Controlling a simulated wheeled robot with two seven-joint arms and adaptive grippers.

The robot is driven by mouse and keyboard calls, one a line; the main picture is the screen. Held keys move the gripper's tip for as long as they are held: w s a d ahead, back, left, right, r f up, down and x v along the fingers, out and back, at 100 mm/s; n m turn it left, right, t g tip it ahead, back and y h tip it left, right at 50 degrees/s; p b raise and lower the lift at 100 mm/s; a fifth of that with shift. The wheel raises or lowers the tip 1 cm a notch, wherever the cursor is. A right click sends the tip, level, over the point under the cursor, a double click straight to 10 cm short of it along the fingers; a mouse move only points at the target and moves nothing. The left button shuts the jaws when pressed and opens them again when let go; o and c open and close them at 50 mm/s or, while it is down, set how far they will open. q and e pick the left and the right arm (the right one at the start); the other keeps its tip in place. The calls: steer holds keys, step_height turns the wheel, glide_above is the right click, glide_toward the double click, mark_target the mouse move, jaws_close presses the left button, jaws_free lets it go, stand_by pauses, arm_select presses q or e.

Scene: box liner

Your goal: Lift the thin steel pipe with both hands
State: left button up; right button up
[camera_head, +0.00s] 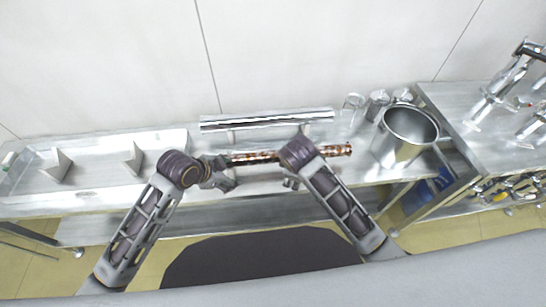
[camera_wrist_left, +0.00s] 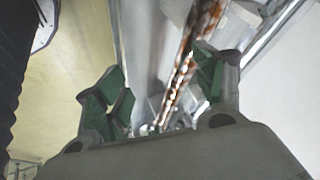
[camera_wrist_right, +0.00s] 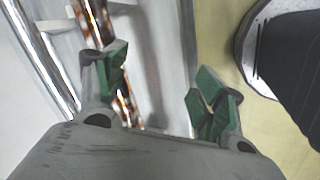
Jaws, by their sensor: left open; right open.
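A thin pipe with a mottled copper-brown, shiny surface (camera_head: 335,151) lies roughly left to right on the steel bench. My left gripper (camera_head: 228,172) is open at its left end. In the left wrist view the pipe (camera_wrist_left: 192,45) runs beside the right finger of the open jaws (camera_wrist_left: 162,88). My right gripper (camera_head: 292,182) is open near the pipe's right part, and its wrist hides some of the pipe. In the right wrist view the pipe (camera_wrist_right: 92,20) passes behind the left finger of the open jaws (camera_wrist_right: 155,85). I cannot tell whether either gripper touches it.
A thicker bright steel pipe (camera_head: 265,121) lies behind, parallel to the thin one. A large steel pot (camera_head: 405,150) and several small metal vessels (camera_head: 377,105) stand at the right. Two triangular metal pieces (camera_head: 133,160) stand at the left. The steel bench (camera_head: 95,180) is bare between them.

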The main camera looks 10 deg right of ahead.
mark_target(240, 158)
arm_select(q)
steer(key=w+r+m, duration=0.2)
steer(key=w+m, duration=0.3)
steer(key=w, duration=0.1)
steer(key=shift+w+a+h, duration=0.2)
steer(key=shift+a+h, duration=0.1)
steer(key=shift+a, duration=0.1)
arm_select(e)
steer(key=w+r+n+h, duration=0.3)
steer(key=w+r+n, duration=0.1)
steer(key=w, duration=0.3)
steer(key=shift+w+d+n+t, duration=0.25)
steer(key=shift+d+n+t, duration=0.15)
steer(key=shift+d, duration=0.05)
arm_select(q)
steer(key=shift+d+f, duration=0.1)
steer(key=shift+f, duration=0.05)
arm_select(e)
steer(key=shift+f, duration=0.1)
arm_select(q)
steer(key=shift+x, duration=6.8)
arm_select(e)
steer(key=shift+x, duration=6.8)
steer(key=shift+d, duration=0.2)
arm_select(q)
jaws_close()
arm_select(e)
jaws_close()
steer(key=shift+w, duration=0.1)
